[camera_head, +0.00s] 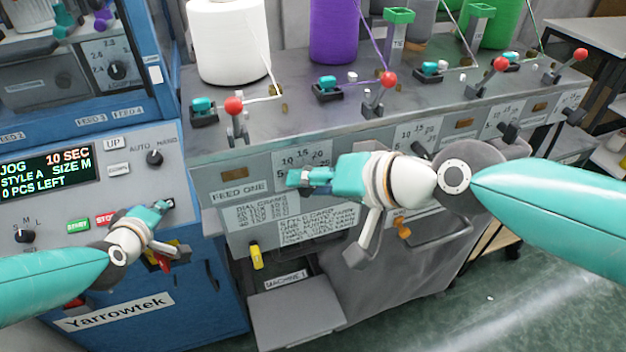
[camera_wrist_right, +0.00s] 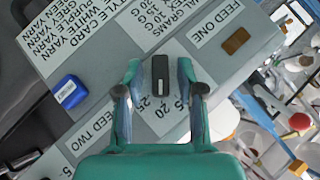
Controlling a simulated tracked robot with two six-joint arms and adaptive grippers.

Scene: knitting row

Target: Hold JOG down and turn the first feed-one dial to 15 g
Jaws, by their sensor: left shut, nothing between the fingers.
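The feed-one dial (camera_wrist_right: 160,75) is a black knob on a white number plate (camera_wrist_right: 165,118). My right gripper (camera_wrist_right: 160,68) is open, with one finger on each side of the knob and a gap showing at both sides. In the head view my right gripper (camera_head: 293,179) covers the dial below its 10, 15 and 20 marks. A pale mark shows on the knob, but I cannot tell its reading. My left gripper (camera_head: 167,205) is shut and empty at the blue machine's panel, right of STOP. I cannot see the JOG button. The display (camera_head: 47,172) reads "JOG 10 SEC".
Red-knobbed levers (camera_head: 235,118) and white and purple cones (camera_head: 230,40) stand on the grey shelf above. A START button (camera_head: 77,225) is left of my left gripper.

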